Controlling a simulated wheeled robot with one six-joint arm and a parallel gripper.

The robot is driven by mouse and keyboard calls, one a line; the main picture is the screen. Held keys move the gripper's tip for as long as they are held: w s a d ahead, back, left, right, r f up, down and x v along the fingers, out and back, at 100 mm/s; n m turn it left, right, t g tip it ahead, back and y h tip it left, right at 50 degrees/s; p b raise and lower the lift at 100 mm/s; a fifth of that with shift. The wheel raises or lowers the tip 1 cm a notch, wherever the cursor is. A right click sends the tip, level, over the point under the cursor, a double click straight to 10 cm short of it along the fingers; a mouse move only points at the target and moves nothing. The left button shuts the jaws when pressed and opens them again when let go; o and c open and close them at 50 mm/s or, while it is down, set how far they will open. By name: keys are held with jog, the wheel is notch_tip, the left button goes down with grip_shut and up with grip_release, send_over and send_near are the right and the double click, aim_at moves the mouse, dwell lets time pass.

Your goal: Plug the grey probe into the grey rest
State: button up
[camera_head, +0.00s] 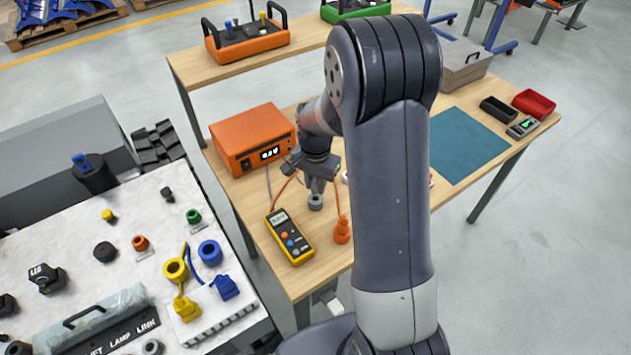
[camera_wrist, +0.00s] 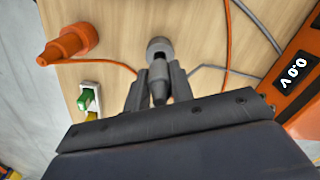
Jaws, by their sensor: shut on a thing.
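My gripper (camera_head: 317,184) points down over the wooden bench, shut on the grey probe. In the wrist view the grey probe (camera_wrist: 158,72) sits between the two fingers of my gripper (camera_wrist: 158,92). The grey rest (camera_head: 316,203) stands on the bench right below the fingers; in the wrist view it shows as a round grey socket (camera_wrist: 159,46) just beyond the probe and in line with it. The probe overlaps the rest's near rim in that view; I cannot tell whether its tip is inside. My arm hides part of the bench.
An orange probe (camera_head: 342,231) stands close by at right, with an orange lead. A yellow multimeter (camera_head: 289,238) lies at left, and an orange meter box (camera_head: 252,139) stands behind. In the wrist view, a grey lead (camera_wrist: 222,69) and green-and-yellow connectors (camera_wrist: 86,101) are nearby.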

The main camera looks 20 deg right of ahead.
aim_at(316, 190)
jog(key=shift+f+b, duration=1.2)
jog(key=shift+f, duration=0.45)
jog(key=o, duration=1)
jog(key=shift+r, duration=0.1)
jog(key=shift+o, duration=0.2)
notch_tip(316, 190, up, 11)
jog(key=shift+f, duration=0.1)
notch_tip(316, 190, down, 11)
jog(key=shift+r, duration=0.1)
jog(key=shift+r+p, duration=0.5)
jog(key=shift+r, duration=0.05)
